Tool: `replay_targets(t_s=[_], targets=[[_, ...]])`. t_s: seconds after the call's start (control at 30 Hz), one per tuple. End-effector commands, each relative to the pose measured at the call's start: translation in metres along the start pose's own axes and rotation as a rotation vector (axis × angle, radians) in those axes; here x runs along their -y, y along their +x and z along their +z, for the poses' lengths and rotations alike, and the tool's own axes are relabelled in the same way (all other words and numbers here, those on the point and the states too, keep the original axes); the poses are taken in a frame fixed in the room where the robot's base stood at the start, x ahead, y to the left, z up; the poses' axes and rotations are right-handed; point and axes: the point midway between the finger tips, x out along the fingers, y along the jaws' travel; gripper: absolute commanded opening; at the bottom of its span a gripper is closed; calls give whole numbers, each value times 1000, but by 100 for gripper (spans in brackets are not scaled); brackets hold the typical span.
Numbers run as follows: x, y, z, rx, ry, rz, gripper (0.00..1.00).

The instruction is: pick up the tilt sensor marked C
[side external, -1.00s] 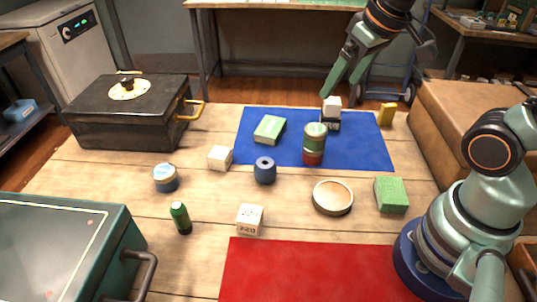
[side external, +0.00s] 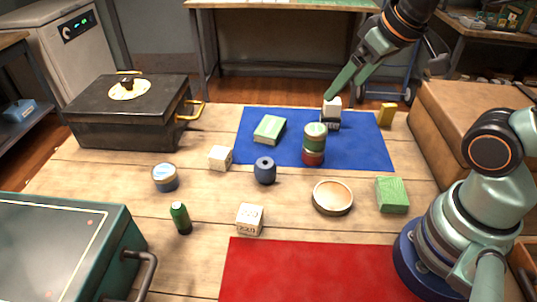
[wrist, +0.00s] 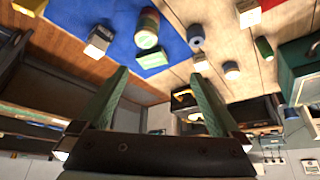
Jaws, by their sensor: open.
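A white cube (side external: 220,158) sits left of the mat, and another white cube (side external: 250,219) with dark characters stands nearer the front. I cannot read a letter C on any of them, so I cannot tell which is the tilt sensor. My gripper (side external: 345,84) is open and empty, close above and behind the white-and-dark block; both fingers also show in the wrist view (wrist: 158,76).
A green-and-red cylinder (side external: 314,144) and a green box (side external: 270,130) stand on the mat. A blue cylinder (side external: 265,171), round dish (side external: 333,198), green block (side external: 392,196), yellow block (side external: 387,114), jar (side external: 165,178) and green bottle (side external: 181,218) surround it. The red mat (side external: 305,272) is bare.

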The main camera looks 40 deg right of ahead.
Motion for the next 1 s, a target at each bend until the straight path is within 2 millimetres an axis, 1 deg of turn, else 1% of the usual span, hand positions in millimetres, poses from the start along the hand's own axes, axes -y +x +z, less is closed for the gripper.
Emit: replay_targets(t_s=[0.13,0.17,0.2,0.23,0.27,0.57,0.67,0.77,0.87,0.97,1.0], targets=[[0,0,0,0,0,0,100],[0,0,0,0,0,0,92],[0,0,0,0,0,0,77],[0,0,0,0,0,0,66],[0,0,0,0,0,0,60],[0,0,0,1,4,1,60],[-7,1,-5,15,55,11,60],[-23,4,-15,47,186,37,60],[-49,10,-28,91,386,78,60],[-80,19,-40,133,607,126,60],[-94,23,-44,147,695,146,60]])
